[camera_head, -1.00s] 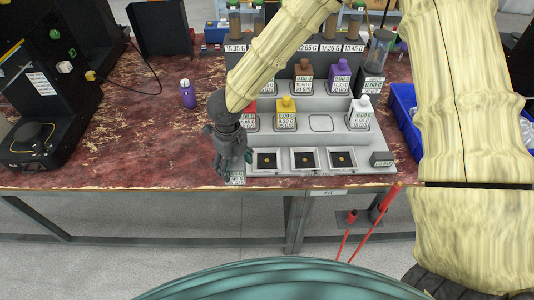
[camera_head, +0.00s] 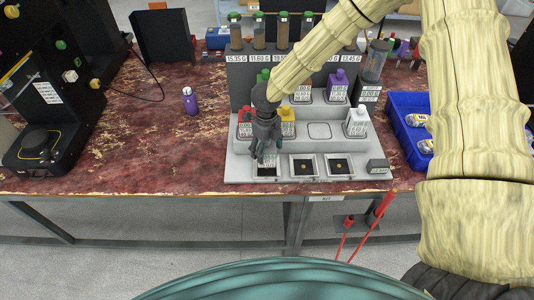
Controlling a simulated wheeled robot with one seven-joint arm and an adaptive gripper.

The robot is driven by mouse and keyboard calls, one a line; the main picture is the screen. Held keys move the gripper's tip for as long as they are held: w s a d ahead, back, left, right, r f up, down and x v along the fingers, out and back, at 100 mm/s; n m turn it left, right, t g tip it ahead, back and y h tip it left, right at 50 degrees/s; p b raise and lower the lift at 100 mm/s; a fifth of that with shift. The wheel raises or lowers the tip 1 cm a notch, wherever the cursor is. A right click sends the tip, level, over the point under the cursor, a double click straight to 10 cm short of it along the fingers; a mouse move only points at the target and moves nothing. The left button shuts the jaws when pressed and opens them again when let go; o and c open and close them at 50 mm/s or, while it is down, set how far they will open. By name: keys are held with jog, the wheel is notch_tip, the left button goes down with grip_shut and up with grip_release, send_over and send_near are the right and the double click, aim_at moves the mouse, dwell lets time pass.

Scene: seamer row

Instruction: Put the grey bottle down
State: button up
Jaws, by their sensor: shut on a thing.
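My gripper (camera_head: 266,157) points down over the left front black pan of the light grey station (camera_head: 238,172). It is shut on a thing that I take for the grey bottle. The fingers and the bottle are alike in grey, so its outline is hard to make out. I cannot tell whether it touches the pan. The left pan (camera_head: 265,171) is partly covered by my gripper. The middle pan (camera_head: 304,166) and right pan (camera_head: 339,165) are in plain view beside it. An empty rounded slot (camera_head: 319,130) shows between the yellow and white bottles.
A red bottle (camera_head: 244,122), yellow bottle (camera_head: 288,122) and white bottle (camera_head: 357,122) stand in the station's front row. A purple bottle (camera_head: 337,87) stands behind. A blue bin (camera_head: 408,140) is at right.

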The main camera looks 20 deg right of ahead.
aim_at(267, 156)
jog(key=shift+d+f+p, duration=0.1)
jog(key=shift+f+p, duration=0.45)
jog(key=shift+f, duration=1.2)
jog(key=shift+f, duration=0.15)
jog(key=o, duration=0.9)
jog(key=shift+o, duration=0.2)
notch_tip(267, 156, up, 12)
jog(key=shift+r+b, duration=0.15)
jog(key=shift+b, duration=0.85)
